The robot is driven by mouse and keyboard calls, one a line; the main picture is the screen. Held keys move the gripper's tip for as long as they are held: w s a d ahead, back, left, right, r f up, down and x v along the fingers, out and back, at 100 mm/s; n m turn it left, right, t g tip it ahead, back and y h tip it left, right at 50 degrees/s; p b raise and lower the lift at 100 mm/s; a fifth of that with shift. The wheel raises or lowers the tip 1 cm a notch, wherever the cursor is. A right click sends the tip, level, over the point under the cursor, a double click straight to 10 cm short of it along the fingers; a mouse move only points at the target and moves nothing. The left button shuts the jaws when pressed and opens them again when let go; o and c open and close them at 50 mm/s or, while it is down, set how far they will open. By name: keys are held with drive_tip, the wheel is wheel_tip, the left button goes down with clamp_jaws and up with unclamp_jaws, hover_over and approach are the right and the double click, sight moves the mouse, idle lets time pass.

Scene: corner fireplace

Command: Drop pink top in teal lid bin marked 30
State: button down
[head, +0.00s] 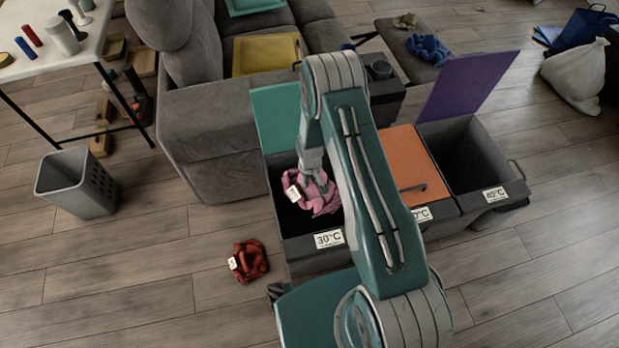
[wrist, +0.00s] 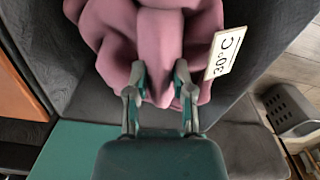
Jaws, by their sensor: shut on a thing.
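The pink top (head: 316,194) is a bunched cloth with a white tag, over the mouth of the bin marked 30°C. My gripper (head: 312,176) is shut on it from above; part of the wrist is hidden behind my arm. In the wrist view the pink top (wrist: 150,45) hangs from the fingertips of my gripper (wrist: 161,88), and its tag reads 30°C. The dark bin (head: 295,245) has its teal lid (head: 275,115) raised. I cannot tell whether the cloth touches the bin's inside.
A bin with an orange lid (head: 402,160), shut, stands to the right, then a 40°C bin with its purple lid (head: 470,85) open. A red cloth (head: 250,262) lies on the floor. A grey basket (head: 78,183) stands left, and a grey sofa (head: 205,125) behind.

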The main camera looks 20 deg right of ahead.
drive_tip(key=shift+c, duration=2)
unclamp_jaws()
wheel_tip(320, 180, up, 12)
drive_tip(key=shift+r, duration=0.1)
